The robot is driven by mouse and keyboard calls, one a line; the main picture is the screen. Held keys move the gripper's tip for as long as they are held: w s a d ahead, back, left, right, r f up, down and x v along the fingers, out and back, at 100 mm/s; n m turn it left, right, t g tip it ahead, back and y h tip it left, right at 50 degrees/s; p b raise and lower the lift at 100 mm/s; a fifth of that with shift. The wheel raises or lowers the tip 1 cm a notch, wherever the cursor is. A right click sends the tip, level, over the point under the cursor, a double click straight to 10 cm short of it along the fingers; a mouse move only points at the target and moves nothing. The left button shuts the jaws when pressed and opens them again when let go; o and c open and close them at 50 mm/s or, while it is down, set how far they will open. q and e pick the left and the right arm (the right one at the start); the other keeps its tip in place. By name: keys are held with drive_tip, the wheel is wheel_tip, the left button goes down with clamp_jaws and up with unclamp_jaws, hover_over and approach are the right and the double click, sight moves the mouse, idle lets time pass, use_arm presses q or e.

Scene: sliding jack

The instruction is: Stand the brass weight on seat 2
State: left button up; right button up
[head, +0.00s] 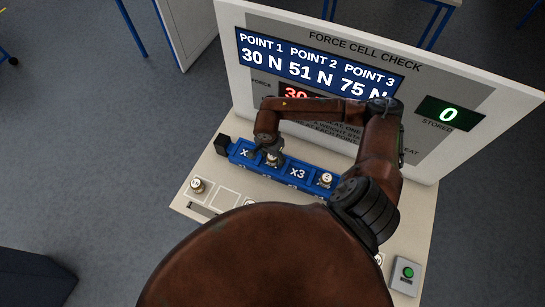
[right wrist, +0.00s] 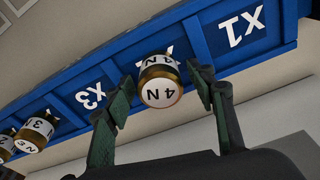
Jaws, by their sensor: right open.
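The blue beam (head: 297,172) lies on the bench with labelled seats, X1 to X3 among them. A brass weight marked 4 N (right wrist: 160,82) stands upright at the seat between X1 and X3, partly covering that seat's label. My right gripper (head: 271,154) is over this seat in the head view. In the right wrist view its open fingers (right wrist: 164,88) are on either side of the weight, with gaps visible. Further along, past X3, another brass weight (head: 326,179) stands on the beam; the right wrist view shows two weights there (right wrist: 36,133). My left gripper is not in view.
A brass weight (head: 198,185) stands on the bench left of an outlined square. The upright panel (head: 468,88) behind reads 30 N, 51 N and 75 N, with stored 0. A green button (head: 407,272) is at front right. My body hides much of the front.

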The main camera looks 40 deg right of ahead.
sight(270, 158)
drive_tip(key=shift+r, duration=0.3)
drive_tip(key=r+b, duration=0.1)
drive_tip(key=r, duration=0.2)
drive_tip(key=a+r+b, duration=0.1)
drive_tip(key=r, duration=0.3)
drive_tip(key=r+b, duration=0.1)
drive_tip(key=r, duration=0.2)
drive_tip(key=shift+s+a+r, duration=0.15)
drive_tip(key=shift+r, duration=0.65)
